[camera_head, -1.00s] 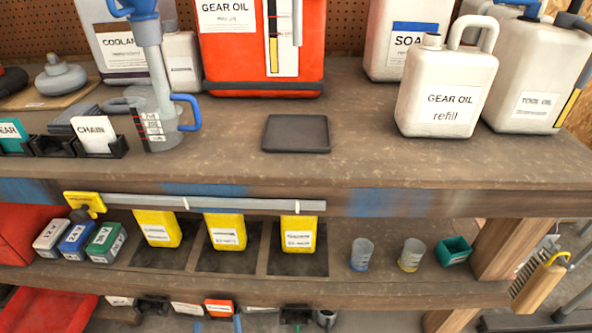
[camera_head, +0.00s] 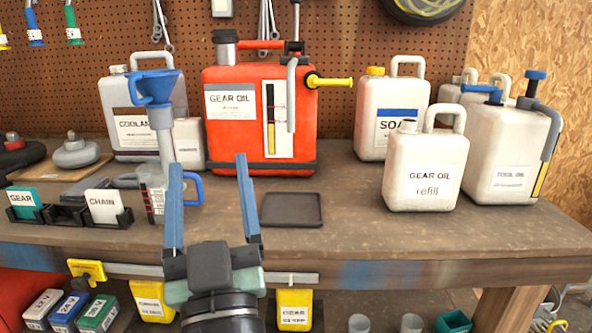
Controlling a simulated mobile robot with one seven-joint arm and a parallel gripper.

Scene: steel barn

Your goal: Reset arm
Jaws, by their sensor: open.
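My gripper (camera_head: 208,165) shows at the lower middle of the head view, pointing toward the back of the bench. Its two long blue-grey fingers are spread wide apart with nothing between them. It appears in front of the bench's front edge, and its fingers overlap the view of the red gear oil can (camera_head: 222,138) and the measuring jug (camera_head: 152,196). Whether the fingers touch anything cannot be told, but no object is held. The base of the gripper hides part of the shelf below.
The wooden bench (camera_head: 345,232) holds a black tray (camera_head: 292,210), a white gear oil refill jug (camera_head: 424,172), a soap jug (camera_head: 390,112), a tool oil jug (camera_head: 508,155), a coolant jug (camera_head: 125,112) and a blue funnel (camera_head: 155,86). Bare bench lies right of the tray.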

